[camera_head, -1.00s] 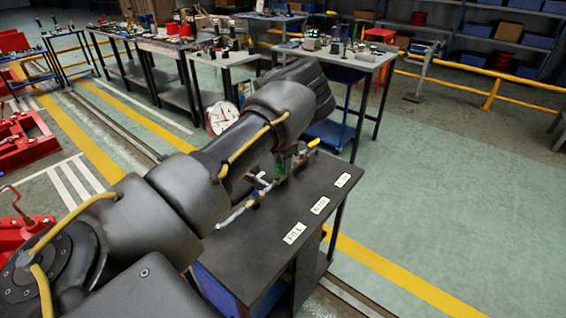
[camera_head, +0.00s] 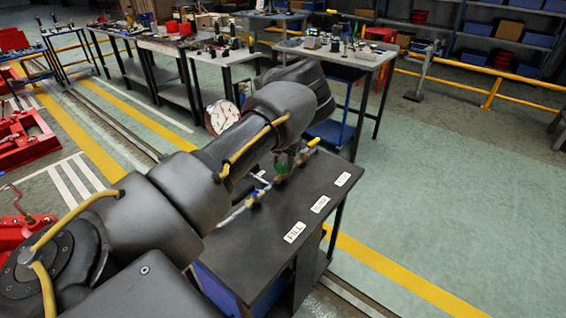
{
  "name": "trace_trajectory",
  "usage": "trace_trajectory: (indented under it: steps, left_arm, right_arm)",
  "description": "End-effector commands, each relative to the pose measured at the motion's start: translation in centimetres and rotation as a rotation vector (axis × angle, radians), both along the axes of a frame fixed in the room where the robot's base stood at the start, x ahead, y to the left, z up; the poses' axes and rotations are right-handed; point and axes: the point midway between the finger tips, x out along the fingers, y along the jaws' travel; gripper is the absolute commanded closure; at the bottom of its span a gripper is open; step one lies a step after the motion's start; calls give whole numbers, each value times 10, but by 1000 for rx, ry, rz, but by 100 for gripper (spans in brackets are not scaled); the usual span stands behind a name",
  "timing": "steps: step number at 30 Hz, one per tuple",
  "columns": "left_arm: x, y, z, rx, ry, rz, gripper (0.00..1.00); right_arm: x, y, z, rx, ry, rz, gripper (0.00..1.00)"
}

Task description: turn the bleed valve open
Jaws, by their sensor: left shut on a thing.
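My left arm reaches in from the left over a dark bench (camera_head: 270,262). Its wrist covers much of the piping. My left gripper (camera_head: 301,156) is low behind the wrist, at the far valves, and is shut; its fingertips are mostly hidden. The bleed valve in its grip cannot be seen clearly. A yellow handle (camera_head: 314,142) shows just right of it, and a green part (camera_head: 281,164) to its left. A blue-handled valve (camera_head: 259,193) sits nearer on the pipe. The front label (camera_head: 295,232) reads FILL; the other two are too small to read. My right gripper is out of view.
A round gauge (camera_head: 222,116) stands behind my arm. A grey table (camera_head: 375,62) with small items is at the back, near a yellow rail (camera_head: 488,92). Red equipment (camera_head: 24,140) is at the left. The floor on the right is clear.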

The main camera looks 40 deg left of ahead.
Motion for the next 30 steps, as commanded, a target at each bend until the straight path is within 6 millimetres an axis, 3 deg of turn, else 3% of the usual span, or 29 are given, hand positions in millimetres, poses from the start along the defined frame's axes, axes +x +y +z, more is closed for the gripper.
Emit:
trace_trajectory:
  steps: [11, 12, 17, 26, 30]
  left_arm:
    - [0, 1, 1, 2, -2, 4, 83]
    - [0, 1, 1, 2, -2, 4, 57]
    - [0, 1, 0, 1, -1, 4, 38]
    - [0, 0, 2, 0, -1, 4, 38]
    - [1, 0, 16, 1, -4, 3, 38]
  right_arm:
    - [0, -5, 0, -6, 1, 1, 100]
    - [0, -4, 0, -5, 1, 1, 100]
    - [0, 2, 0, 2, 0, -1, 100]
    - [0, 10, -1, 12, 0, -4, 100]
    - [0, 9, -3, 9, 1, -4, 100]
